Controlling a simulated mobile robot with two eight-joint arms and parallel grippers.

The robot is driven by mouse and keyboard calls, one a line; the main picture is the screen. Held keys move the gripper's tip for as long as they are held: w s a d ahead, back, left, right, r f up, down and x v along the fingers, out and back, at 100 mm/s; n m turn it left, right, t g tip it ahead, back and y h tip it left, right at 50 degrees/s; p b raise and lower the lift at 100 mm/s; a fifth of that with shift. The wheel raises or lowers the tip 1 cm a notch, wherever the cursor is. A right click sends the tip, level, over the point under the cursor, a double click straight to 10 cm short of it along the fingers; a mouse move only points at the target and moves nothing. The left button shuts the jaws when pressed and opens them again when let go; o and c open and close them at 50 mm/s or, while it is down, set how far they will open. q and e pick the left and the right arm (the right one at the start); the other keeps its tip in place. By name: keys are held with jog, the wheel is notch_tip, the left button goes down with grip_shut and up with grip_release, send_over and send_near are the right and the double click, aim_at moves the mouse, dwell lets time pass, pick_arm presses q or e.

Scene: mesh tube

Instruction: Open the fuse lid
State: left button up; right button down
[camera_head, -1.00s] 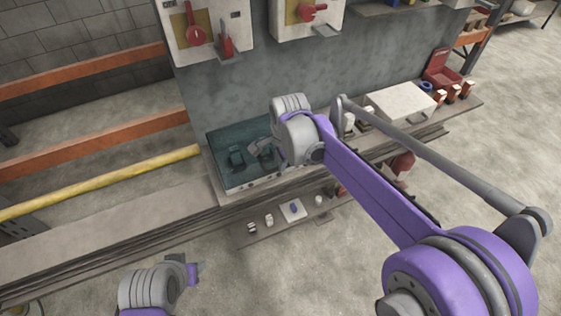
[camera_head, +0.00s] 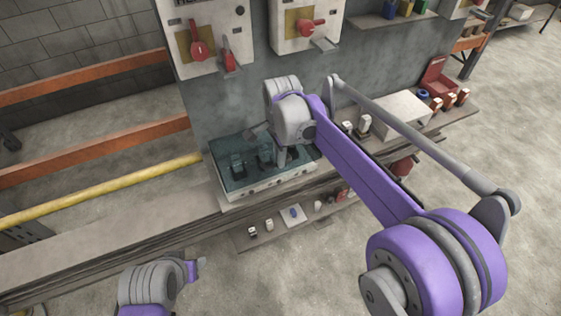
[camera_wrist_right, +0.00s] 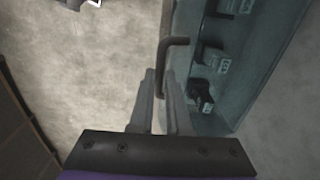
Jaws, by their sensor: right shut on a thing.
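The fuse lid (camera_head: 250,150) is a see-through teal cover on a pale box on the ledge, and dark fuses show through it. In the right wrist view the lid (camera_wrist_right: 250,65) fills the right side, with a dark bent handle (camera_wrist_right: 166,55) along its left edge. My right gripper (camera_head: 282,160) is over the lid's right part. In the wrist view its fingers (camera_wrist_right: 160,78) are shut on the lid handle. The lid looks closed. My left gripper (camera_head: 195,268) is low at the left, away from the box, and its fingers cannot be made out.
Panels with red switches (camera_head: 200,48) hang on the grey wall above. A white box (camera_head: 400,115) and a red open box (camera_head: 437,75) stand on the ledge to the right. A lower shelf (camera_head: 285,222) holds small parts. A yellow pipe (camera_head: 110,190) runs at the left.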

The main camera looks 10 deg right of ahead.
pick_arm(q)
jog(key=shift+w+d+r+p, duration=0.1)
jog(key=shift+w+r+p, duration=0.15)
jog(key=shift+r+p, duration=0.45)
jog(key=shift+w+a+r+p, duration=0.1)
jog(key=shift+w+r+p, duration=0.15)
jog(key=shift+r, duration=0.75)
jog(key=shift+w+d+r+p, duration=0.1)
jog(key=shift+w+r+p, duration=0.1)
jog(key=shift+r+p, duration=0.5)
pick_arm(e)
jog(key=shift+w+a+r, duration=0.2)
jog(key=shift+w+r, duration=0.3)
jog(key=shift+r, duration=0.6)
jog(key=shift+w+a+r, duration=0.15)
jog(key=shift+w+r, duration=0.4)
jog(key=shift+r, duration=0.6)
jog(key=shift+w+a+r, duration=0.2)
jog(key=shift+w+r, duration=0.3)
jog(key=shift+r, duration=0.6)
pick_arm(q)
jog(key=shift+r, duration=0.15)
